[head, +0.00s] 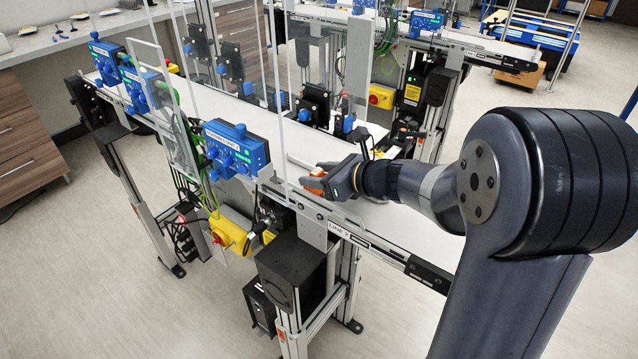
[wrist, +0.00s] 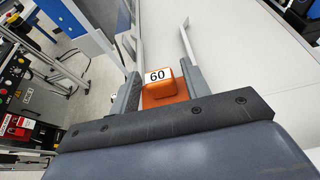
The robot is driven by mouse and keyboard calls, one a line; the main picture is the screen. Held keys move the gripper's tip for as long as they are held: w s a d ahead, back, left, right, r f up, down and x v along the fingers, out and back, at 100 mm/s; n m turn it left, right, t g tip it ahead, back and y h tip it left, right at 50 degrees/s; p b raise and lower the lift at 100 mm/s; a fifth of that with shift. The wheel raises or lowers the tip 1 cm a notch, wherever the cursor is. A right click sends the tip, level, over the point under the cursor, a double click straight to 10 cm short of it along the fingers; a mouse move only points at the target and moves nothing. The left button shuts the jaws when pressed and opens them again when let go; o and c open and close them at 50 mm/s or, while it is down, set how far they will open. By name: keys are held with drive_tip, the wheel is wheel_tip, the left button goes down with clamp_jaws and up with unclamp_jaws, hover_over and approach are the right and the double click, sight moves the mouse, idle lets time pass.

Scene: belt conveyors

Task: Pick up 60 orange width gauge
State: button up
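The orange width gauge (wrist: 166,92), with a white label reading 60, sits between the two grey fingers of my gripper (wrist: 160,73) in the wrist view. The fingers lie against its left and right sides, with no clear gap, so my gripper looks shut on it. In the head view my gripper (head: 333,181) is low over the white belt of the near conveyor, with the orange of the gauge (head: 315,184) showing at its fingers. Whether the gauge touches the belt is hard to tell.
Thin light rails (wrist: 188,46) run beyond the fingers. A clear panel and a blue control box (head: 236,149) stand along the conveyor's near side, left of my gripper. A black unit (head: 315,105) stands at the belt's far side. The belt right of the fingers is clear.

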clamp_jaws()
